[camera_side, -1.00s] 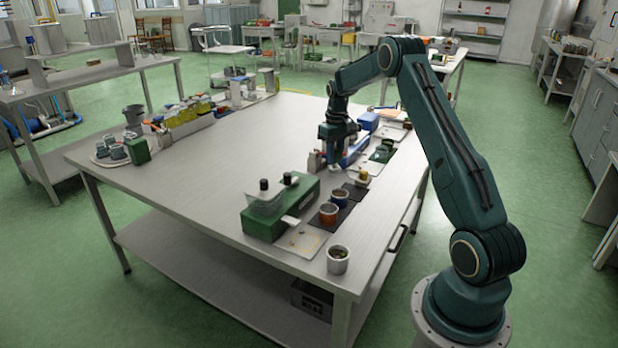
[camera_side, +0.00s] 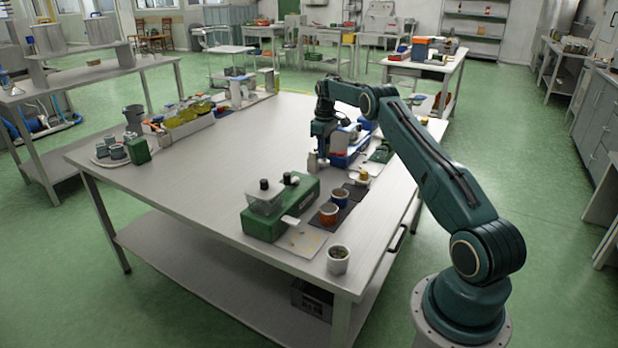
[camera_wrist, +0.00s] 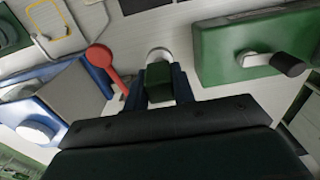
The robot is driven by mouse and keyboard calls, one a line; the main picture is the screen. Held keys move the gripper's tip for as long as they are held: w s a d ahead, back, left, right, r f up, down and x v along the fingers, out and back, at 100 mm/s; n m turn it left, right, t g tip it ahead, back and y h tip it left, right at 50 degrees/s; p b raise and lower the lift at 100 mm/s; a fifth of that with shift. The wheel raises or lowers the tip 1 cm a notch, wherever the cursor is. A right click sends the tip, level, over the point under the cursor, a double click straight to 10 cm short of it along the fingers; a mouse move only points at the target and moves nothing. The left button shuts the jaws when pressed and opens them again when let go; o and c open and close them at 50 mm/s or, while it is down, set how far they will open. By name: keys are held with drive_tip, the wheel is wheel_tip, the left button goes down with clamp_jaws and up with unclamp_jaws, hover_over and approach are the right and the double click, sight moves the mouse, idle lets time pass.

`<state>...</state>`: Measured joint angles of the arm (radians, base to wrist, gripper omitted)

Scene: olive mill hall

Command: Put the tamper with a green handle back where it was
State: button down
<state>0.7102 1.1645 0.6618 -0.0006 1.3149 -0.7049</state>
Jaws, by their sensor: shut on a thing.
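The tamper with a green handle (camera_wrist: 158,84) is between the fingers of my gripper (camera_wrist: 162,82) in the wrist view. My gripper is shut on its green handle, and part of a pale round metal end shows beyond it. In the side view my gripper (camera_side: 323,157) is low at the middle-right part of the table, just left of a blue holder (camera_side: 342,160). The tamper cannot be made out in the side view. In the wrist view the blue holder (camera_wrist: 88,78) lies left of the gripper, with a red-handled tool (camera_wrist: 106,62) close to the left finger.
A green machine (camera_side: 272,222) with dark knobs stands nearer the camera; its green body (camera_wrist: 225,52) is right of my gripper in the wrist view. The table's left middle (camera_side: 190,185) is clear.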

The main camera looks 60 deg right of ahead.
drive_tip(key=shift+f, duration=3.95)
drive_tip(key=shift+f, duration=0.2)
drive_tip(key=c, duration=1.2)
unclamp_jaws()
drive_tip(key=shift+o, duration=0.2)
drive_tip(key=shift+r, duration=0.15)
wheel_tip(320, 180, up, 12)
drive_tip(key=shift+r, duration=0.1)
